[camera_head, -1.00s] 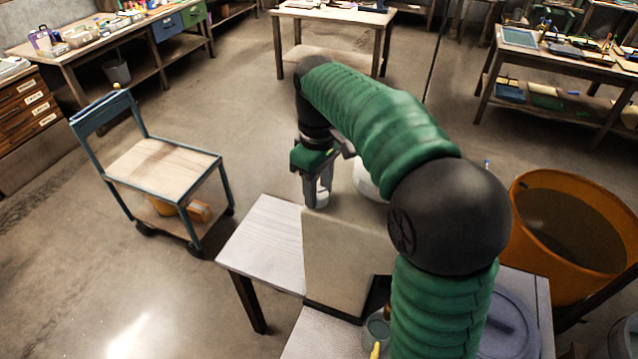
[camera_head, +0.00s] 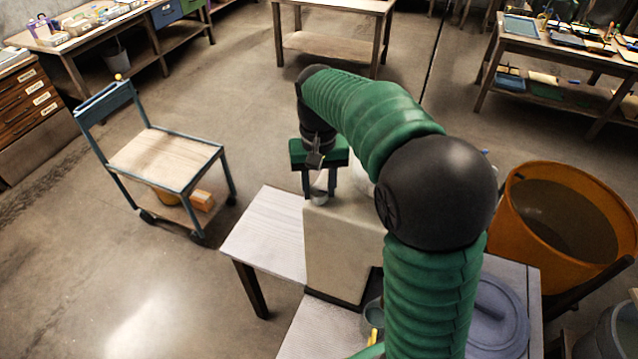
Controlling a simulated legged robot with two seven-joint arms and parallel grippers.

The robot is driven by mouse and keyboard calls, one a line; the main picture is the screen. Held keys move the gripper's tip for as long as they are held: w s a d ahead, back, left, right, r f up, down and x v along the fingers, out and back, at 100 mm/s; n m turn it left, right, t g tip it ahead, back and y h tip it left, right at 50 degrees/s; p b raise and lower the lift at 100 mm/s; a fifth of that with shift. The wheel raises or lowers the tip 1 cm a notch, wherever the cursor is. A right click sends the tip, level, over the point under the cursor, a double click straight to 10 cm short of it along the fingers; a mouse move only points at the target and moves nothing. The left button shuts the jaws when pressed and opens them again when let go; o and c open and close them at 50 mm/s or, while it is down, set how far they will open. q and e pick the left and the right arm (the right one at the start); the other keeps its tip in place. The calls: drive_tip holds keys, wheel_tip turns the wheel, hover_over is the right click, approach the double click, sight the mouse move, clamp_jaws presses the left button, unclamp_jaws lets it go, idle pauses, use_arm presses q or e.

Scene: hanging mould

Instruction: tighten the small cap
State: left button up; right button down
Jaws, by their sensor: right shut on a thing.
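My right arm reaches in from the lower right, and its gripper (camera_head: 320,186) points down at the top left of a pale block-like mould (camera_head: 345,245). The gripper is shut on the small cap (camera_head: 319,196), a small whitish piece showing between the fingers at the mould's upper edge. The fingers hide part of the cap, so its seating cannot be told. A white rounded shape on the mould's top is mostly hidden behind my arm. My left gripper is not in view.
The mould stands on a pale wooden table (camera_head: 268,240). A grey-blue round lid (camera_head: 500,315) and a small cup (camera_head: 372,312) lie nearby. An orange tub (camera_head: 515,215) stands at right. A cart (camera_head: 165,160) stands left, with open floor around.

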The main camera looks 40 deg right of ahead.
sight(318, 188)
drive_tip(key=shift+w+r+m, duration=0.1)
drive_tip(key=shift+w+m, duration=0.05)
drive_tip(key=shift+m, duration=0.25)
drive_tip(key=c, duration=1.1)
unclamp_jaws()
drive_tip(key=shift+o, duration=1)
drive_tip(key=shift+w+d, duration=0.1)
wheel_tip(318, 188, up, 16)
drive_tip(key=shift+r, duration=0.25)
